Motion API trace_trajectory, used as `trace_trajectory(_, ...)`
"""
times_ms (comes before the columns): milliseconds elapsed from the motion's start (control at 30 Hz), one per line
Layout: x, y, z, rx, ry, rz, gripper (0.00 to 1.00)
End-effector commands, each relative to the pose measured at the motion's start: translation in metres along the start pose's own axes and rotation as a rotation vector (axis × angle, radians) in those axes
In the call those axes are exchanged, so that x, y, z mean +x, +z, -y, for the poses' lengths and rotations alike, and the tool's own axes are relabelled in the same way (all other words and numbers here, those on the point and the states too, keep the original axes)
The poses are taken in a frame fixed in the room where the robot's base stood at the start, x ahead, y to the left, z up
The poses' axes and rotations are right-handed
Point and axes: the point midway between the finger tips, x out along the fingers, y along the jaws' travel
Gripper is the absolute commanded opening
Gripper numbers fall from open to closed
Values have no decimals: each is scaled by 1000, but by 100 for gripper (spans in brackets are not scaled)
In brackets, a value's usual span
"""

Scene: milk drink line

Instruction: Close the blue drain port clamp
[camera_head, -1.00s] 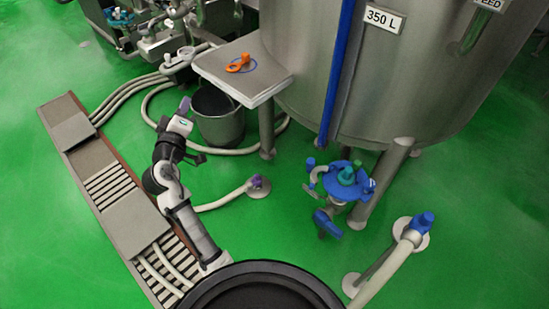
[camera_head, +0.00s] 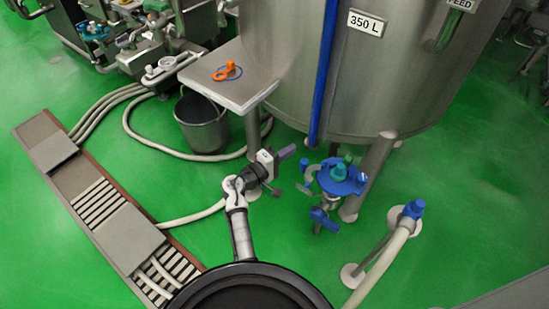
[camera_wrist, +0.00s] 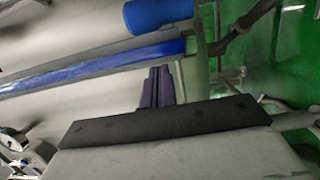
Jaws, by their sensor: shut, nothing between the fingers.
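A blue round fitting (camera_head: 342,177) with green knobs on top sits at the foot of the tank in the head view. I take it to be the drain port with its clamp; I cannot tell whether the clamp is open or shut. A blue valve handle (camera_head: 322,217) hangs below it. My gripper (camera_head: 288,152) is to the left of the fitting, apart from it, with its purple fingers pointing towards the tank. In the wrist view the fingers (camera_wrist: 160,86) are together and empty. A blue rounded part (camera_wrist: 158,14) shows above them there; I cannot tell which part it is.
The steel tank (camera_head: 420,90) rises behind, with a blue vertical strip (camera_head: 326,75). A side shelf (camera_head: 228,88) holds an orange clip (camera_head: 227,70). A bucket (camera_head: 203,125) stands below it. A hose with a blue end (camera_head: 414,209) rises at right. Green floor (camera_head: 470,235) is clear there.

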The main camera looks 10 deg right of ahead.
Motion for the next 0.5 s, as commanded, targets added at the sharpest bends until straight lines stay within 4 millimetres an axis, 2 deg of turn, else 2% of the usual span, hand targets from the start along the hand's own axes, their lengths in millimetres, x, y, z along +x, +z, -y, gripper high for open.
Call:
trace_trajectory(33, 6, 4, -2, -2, -1, 2, 0)
trace_trajectory(200, -5, 27, -2, -1, -2, 0, 0)
trace_trajectory(500, -10, 38, 0, 1, -1, -1, 0)
